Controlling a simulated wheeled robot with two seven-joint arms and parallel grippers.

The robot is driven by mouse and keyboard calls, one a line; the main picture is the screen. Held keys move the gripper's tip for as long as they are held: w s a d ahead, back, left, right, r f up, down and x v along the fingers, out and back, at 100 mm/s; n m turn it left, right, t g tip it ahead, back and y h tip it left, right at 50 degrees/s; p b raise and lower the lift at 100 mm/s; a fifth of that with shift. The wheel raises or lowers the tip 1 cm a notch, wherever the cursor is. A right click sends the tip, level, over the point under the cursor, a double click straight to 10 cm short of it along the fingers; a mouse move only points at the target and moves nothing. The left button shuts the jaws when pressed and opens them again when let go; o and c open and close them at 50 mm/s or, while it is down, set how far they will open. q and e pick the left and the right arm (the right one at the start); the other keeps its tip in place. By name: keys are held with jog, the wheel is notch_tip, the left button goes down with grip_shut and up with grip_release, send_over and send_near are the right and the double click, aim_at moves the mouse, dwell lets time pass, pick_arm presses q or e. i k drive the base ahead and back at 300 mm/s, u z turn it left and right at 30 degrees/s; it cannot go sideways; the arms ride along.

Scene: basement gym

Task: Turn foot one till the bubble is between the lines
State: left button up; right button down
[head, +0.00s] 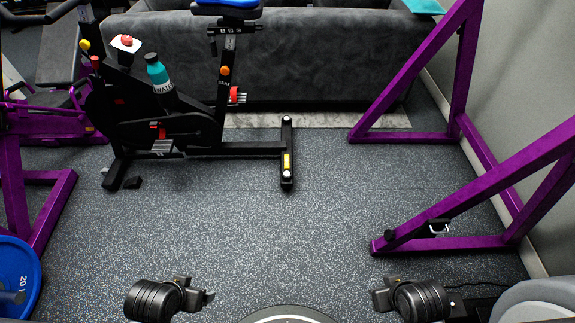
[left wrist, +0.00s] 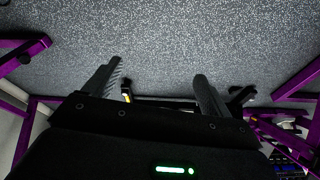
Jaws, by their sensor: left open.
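A black exercise bike (head: 200,135) stands at the back left. Its rear crossbar (head: 287,143) carries a yellow level vial (head: 286,162). A pale round foot knob (head: 287,174) is at the bar's near end and another (head: 286,120) at its far end. No label tells which is foot one, and the bubble and lines are too small to make out. My left gripper (head: 209,296) is low in front of the bike, open, empty and well apart from the bar. It also shows in the left wrist view (left wrist: 158,72). My right gripper (head: 377,296) is at the lower right, touching nothing visible.
Purple rack frames (head: 400,137) stand at the right, and more purple steel (head: 40,200) is at the left. A blue weight plate (head: 20,275) is at the lower left. A grey sofa (head: 300,60) is behind the bike. The speckled floor between me and the crossbar is clear.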

aim_at(286, 175)
jog(key=u, duration=0.45)
jog(key=k, duration=0.55)
jog(key=z, duration=0.25)
jog(key=i, duration=0.7)
jog(key=z, duration=0.5)
jog(key=i, duration=0.8)
jog(key=u, duration=0.85)
jog(key=i, duration=0.65)
jog(key=u, duration=0.7)
